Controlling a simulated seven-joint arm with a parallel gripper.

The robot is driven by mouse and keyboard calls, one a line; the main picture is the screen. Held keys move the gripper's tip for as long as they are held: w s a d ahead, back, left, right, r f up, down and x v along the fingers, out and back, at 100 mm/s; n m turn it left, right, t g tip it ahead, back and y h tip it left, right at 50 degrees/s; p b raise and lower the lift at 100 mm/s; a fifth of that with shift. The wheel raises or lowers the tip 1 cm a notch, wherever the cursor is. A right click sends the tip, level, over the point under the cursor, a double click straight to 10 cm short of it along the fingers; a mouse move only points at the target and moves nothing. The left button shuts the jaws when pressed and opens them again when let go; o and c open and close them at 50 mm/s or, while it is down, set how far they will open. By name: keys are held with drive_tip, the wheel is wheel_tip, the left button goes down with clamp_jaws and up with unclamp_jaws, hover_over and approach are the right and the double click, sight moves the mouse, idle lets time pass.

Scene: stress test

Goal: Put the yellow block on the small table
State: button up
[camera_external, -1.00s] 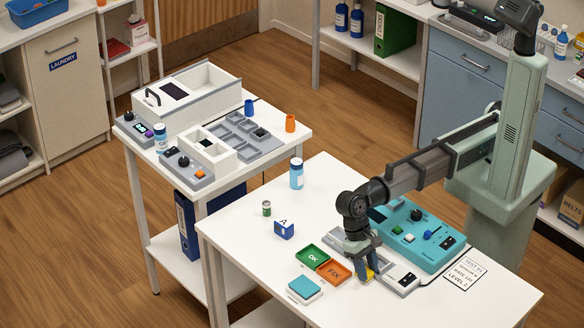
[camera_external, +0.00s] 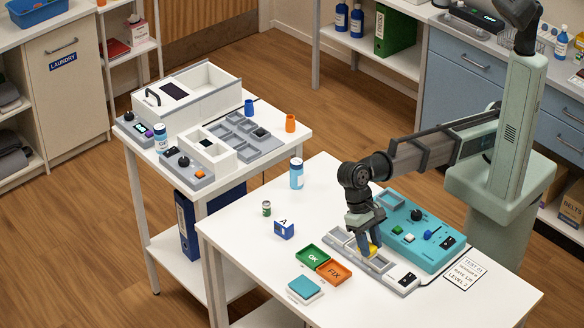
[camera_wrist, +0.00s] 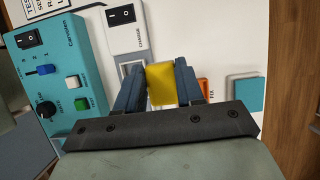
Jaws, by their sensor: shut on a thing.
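The yellow block (camera_external: 373,249) is between the fingers of my gripper (camera_external: 372,246), which is shut on it. In the wrist view the yellow block (camera_wrist: 161,85) shows between both dark blue fingers of my gripper (camera_wrist: 160,88). It is over the grey charging tray (camera_external: 344,243) on the front white table (camera_external: 240,222); the gap beneath it is hard to judge. A smaller white table (camera_external: 268,150) with a lower shelf stands at the left behind it, carrying grey units and open compartments.
A teal control panel (camera_external: 425,232) lies right of my gripper. Green OK (camera_external: 312,257) and orange FIX (camera_external: 335,272) trays lie left of it. A blue bottle (camera_external: 296,174), a small can (camera_external: 266,208) and a blue A block (camera_external: 284,230) stand farther left. An orange cup (camera_external: 290,122) stands on the smaller table.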

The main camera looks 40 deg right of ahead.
drive_tip(key=shift+r, duration=0.25)
drive_tip(key=shift+f, duration=0.15)
drive_tip(key=shift+f, duration=4.9)
drive_tip(key=shift+f, duration=0.15)
drive_tip(key=o, duration=0.8)
drive_tip(key=shift+o, duration=0.2)
